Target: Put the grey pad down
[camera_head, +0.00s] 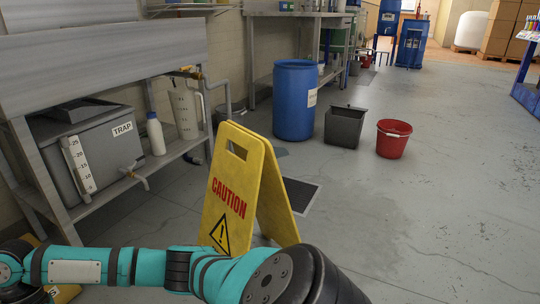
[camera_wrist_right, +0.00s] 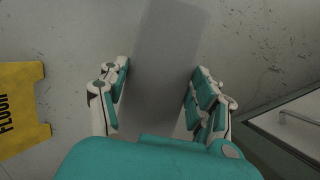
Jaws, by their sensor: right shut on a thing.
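The grey pad (camera_wrist_right: 168,35) shows in the right wrist view as a plain, flat, long slab. It runs from the top edge down between the fingers of my right gripper (camera_wrist_right: 161,70), which is shut on it. The palm hides its near end. Grey floor shows beyond the pad; I cannot tell its height above the floor. The head view shows neither the pad nor a gripper. A teal arm of mine crosses its bottom edge, and the end of this arm is cut off. My left gripper is not in view.
A yellow caution sign (camera_head: 228,190) stands just beyond my arm, also at left in the wrist view (camera_wrist_right: 18,105). A dark floor grate (camera_head: 300,194), blue drum (camera_head: 294,100), grey bin (camera_head: 344,127) and red bucket (camera_head: 392,139) lie behind it. Floor at right is clear.

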